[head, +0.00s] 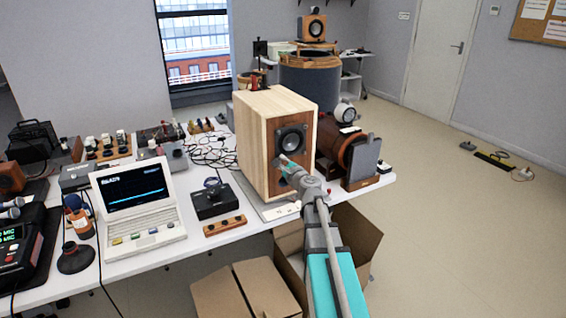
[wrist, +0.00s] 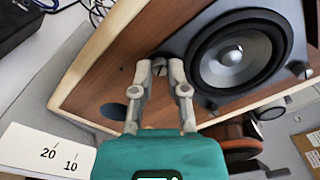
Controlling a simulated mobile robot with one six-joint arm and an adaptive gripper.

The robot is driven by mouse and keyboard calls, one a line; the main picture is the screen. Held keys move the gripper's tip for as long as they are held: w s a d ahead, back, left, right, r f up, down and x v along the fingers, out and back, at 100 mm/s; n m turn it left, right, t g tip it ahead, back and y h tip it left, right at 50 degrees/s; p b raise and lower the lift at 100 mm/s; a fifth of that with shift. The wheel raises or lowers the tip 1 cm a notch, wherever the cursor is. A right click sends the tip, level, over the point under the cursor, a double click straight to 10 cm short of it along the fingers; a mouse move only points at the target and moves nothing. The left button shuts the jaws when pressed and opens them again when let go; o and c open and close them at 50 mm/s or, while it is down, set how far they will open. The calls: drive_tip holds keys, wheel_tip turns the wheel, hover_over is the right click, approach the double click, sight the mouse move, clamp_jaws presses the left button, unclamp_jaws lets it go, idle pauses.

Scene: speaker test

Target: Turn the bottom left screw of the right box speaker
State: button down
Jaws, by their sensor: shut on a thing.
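The box speaker (head: 265,137) stands on the table, a pale wood cabinet with a darker front and a black round driver (head: 291,140). My gripper (head: 283,158) reaches its front at the driver's lower left. In the wrist view the speaker front (wrist: 150,35) looks turned, with the driver (wrist: 238,55) at upper right. My gripper's fingers (wrist: 160,70) are shut on the bottom left screw (wrist: 160,69), whose slotted head shows between the tips. Two other screws show, the bottom right one (wrist: 212,108) and the top right one (wrist: 300,70). The head view does not show the gripped screw clearly.
A dark round port (wrist: 112,112) lies below the driver. A white card (wrist: 45,150) with the marks 20 and 10 lies by the speaker's base. Open cartons (head: 355,238) sit below.

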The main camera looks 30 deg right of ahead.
drive_tip(key=m, duration=1.2)
drive_tip(key=shift+s+a, duration=0.1)
drive_tip(key=shift+a, duration=0.1)
idle(0.3)
drive_tip(key=c, duration=0.6)
unclamp_jaws()
drive_tip(key=shift+c, duration=0.2)
drive_tip(key=s, duration=1.2)
drive_tip(key=shift+d, duration=0.2)
